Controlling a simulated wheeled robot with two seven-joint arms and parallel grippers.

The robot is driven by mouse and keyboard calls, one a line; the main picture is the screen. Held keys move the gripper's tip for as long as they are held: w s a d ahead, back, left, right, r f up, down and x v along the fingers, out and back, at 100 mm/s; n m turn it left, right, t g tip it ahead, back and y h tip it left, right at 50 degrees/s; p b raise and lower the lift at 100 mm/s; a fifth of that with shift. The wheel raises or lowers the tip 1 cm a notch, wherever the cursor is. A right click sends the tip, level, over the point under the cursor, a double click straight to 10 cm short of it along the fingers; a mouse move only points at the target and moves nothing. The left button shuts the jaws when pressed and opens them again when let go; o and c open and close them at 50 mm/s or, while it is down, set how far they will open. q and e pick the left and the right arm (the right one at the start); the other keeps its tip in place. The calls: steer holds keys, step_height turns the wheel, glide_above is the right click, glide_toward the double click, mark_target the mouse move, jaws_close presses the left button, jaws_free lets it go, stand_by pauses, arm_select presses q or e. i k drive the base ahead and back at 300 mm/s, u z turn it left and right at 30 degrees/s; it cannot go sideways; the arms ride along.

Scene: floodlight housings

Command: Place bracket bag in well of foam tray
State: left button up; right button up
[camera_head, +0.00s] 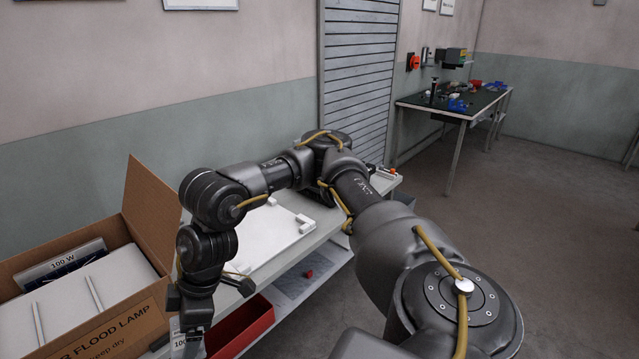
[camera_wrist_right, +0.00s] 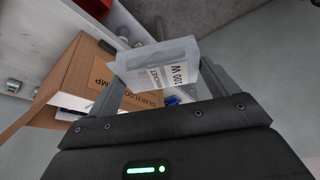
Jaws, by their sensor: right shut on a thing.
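The bracket bag (camera_wrist_right: 158,66) is a clear bag with a pale "100 W" bracket label. My right gripper (camera_wrist_right: 163,82) is shut on it, with a finger on each side. In the head view my right gripper (camera_head: 193,318) points down at the right side of the cardboard box, and part of the bag (camera_head: 185,343) shows beneath it. A white flat piece with raised corner blocks (camera_head: 268,238) lies on the bench. I cannot tell whether it or the pale slotted insert (camera_head: 85,297) in the box is the foam tray. No well is clearly visible. My left gripper is out of view.
The open cardboard box (camera_head: 120,335), printed "FLOOD LAMP", stands at the left with a raised flap and a "100 W" carton (camera_head: 62,262) inside. A red bin (camera_head: 240,328) is below the bench edge. A dark worktable (camera_head: 460,103) stands far off at right.

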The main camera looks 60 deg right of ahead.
mark_target(250, 238)
steer(key=z, duration=0.75)
steer(key=i, duration=1.5)
steer(key=u, duration=0.2)
